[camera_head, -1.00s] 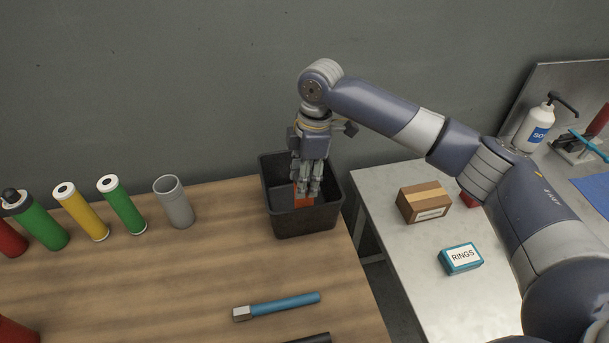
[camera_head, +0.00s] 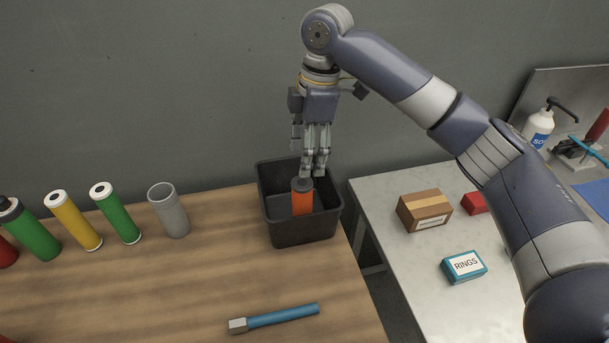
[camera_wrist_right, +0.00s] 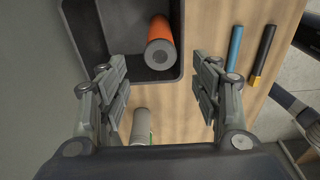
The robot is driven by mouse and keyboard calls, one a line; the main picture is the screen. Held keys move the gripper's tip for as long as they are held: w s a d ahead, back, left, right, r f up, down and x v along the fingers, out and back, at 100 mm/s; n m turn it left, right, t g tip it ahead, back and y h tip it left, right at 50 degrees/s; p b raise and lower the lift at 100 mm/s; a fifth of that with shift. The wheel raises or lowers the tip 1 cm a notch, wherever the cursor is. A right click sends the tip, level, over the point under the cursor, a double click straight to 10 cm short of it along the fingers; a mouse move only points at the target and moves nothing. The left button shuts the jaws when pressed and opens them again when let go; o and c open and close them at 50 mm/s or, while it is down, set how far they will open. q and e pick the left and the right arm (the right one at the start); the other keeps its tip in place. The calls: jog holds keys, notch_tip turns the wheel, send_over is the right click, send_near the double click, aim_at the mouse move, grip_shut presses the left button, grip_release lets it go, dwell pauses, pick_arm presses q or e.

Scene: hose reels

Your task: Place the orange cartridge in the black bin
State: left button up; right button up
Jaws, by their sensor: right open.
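The orange cartridge (camera_head: 302,202) with a dark grey cap stands roughly upright inside the black bin (camera_head: 301,232). The bin sits at the right end of the wooden table. In the right wrist view the cartridge (camera_wrist_right: 159,42) shows inside the bin (camera_wrist_right: 150,76), beyond the fingertips. My right gripper (camera_head: 312,168) is just above the cartridge and bin, pointing down, apart from the cartridge. In the right wrist view my right gripper (camera_wrist_right: 162,85) has its fingers spread wide with nothing between them. My left gripper is in neither view.
A grey cup (camera_head: 170,212), green cartridges (camera_head: 117,215) and a yellow cartridge (camera_head: 75,222) stand left of the bin. A blue-handled tool (camera_head: 280,316) lies in front. A gap separates the metal table (camera_head: 400,270), holding a cardboard box (camera_head: 425,211) and a RINGS box (camera_head: 464,266).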

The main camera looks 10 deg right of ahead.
jog(key=shift+d+r, duration=0.2)
jog(key=shift+r, duration=1.35)
